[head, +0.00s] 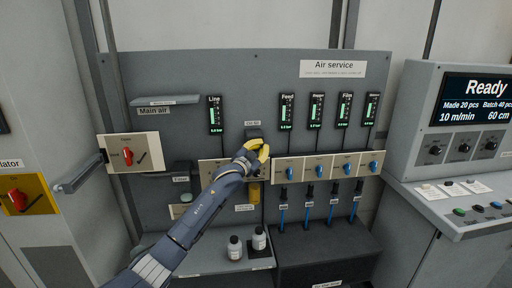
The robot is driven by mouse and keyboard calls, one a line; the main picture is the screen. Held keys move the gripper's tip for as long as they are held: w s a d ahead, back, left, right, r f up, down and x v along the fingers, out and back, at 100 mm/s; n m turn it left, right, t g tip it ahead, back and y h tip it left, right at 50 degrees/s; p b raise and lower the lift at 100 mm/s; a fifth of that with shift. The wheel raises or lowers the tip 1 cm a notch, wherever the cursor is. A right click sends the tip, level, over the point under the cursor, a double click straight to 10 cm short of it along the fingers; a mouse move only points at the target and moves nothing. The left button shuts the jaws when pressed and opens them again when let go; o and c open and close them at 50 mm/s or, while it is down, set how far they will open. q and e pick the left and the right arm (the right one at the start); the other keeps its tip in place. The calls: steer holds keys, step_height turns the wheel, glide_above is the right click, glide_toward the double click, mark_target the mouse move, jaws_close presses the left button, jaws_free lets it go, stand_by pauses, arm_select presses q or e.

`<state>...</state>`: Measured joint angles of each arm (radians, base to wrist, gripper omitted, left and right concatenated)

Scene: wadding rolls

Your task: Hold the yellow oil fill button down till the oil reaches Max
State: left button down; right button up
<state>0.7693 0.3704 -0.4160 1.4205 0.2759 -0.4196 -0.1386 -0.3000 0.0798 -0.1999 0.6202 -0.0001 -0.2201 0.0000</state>
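My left gripper (262,151) reaches in from the lower left to the middle of the grey air service panel (170,75). Its yellow fingertips are in front of the oil unit (253,133), whose grey top shows just above them. Whether the fingers are apart or together is too small to tell. I cannot make out the yellow oil fill button; the gripper may hide it. A yellow oil bowl (254,193) shows below the gripper. The oil level and Max mark are not readable. My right gripper is not in view.
Blue-handled valves (320,171) and several gauges (287,112) are right of the gripper. Two small bottles (259,238) stand on the shelf below. A red main air knob (127,156) is at left. A control console (455,150) reading "Ready" stands at right.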

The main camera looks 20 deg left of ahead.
arm_select(q)
steer(key=shift+s+d, duration=0.35)
steer(key=shift+s, duration=0.4)
steer(key=shift+s+d, duration=0.35)
steer(key=shift+s, duration=0.4)
steer(key=shift+s+d, duration=0.35)
steer(key=shift+s, duration=0.4)
steer(key=shift+s+d, duration=0.35)
steer(key=shift+s, duration=0.4)
